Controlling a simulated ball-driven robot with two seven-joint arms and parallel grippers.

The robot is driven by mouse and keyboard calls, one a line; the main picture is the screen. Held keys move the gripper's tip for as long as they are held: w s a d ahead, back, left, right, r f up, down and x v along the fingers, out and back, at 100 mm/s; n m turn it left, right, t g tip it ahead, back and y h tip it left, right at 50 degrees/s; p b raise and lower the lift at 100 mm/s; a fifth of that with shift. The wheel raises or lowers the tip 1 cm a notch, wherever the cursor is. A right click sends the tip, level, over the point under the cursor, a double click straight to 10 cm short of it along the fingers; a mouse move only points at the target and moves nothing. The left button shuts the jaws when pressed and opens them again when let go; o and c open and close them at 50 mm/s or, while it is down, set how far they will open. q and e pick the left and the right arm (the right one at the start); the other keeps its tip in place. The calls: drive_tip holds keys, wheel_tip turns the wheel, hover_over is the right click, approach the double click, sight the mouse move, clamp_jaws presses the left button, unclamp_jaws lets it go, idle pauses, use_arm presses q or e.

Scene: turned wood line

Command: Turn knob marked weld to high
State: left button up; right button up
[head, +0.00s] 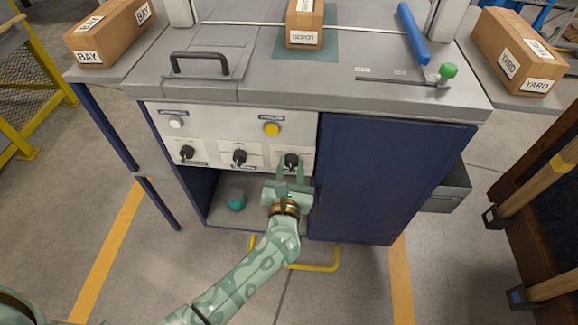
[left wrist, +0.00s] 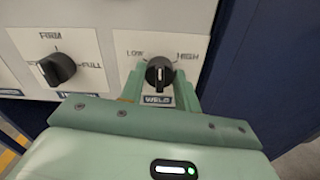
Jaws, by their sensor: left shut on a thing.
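The black weld knob (head: 291,160) is the rightmost of the three knobs on the pale front panel. In the left wrist view the knob (left wrist: 159,72) sits above a label reading WELD, with LOW on its left and HIGH on its right. Its white pointer line stands about upright, between the two words. My green left gripper (head: 290,170) comes from below, with one finger on each side of the knob, shut on it. My right gripper is not in view.
Two other black knobs (head: 239,156) (head: 187,152) sit to the left, with a yellow button (head: 271,129) and a white button (head: 176,123) above. A blue door (head: 385,180) closes the right side.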

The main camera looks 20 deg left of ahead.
use_arm(q)
drive_tip(key=m+p, duration=0.1)
drive_tip(key=m, duration=0.2)
drive_tip(key=shift+r+m+p, duration=0.1)
drive_tip(key=shift+m+p, duration=0.2)
drive_tip(key=shift+m, duration=0.1)
drive_tip(key=m+p, duration=0.1)
drive_tip(key=m, duration=0.3)
drive_tip(key=shift+d+m+p, duration=0.1)
drive_tip(key=shift+m+p, duration=0.2)
drive_tip(key=m+p, duration=0.1)
drive_tip(key=m, duration=0.1)
drive_tip(key=shift+m, duration=0.4)
drive_tip(key=shift+f+m, duration=0.2)
drive_tip(key=shift+m, duration=0.7)
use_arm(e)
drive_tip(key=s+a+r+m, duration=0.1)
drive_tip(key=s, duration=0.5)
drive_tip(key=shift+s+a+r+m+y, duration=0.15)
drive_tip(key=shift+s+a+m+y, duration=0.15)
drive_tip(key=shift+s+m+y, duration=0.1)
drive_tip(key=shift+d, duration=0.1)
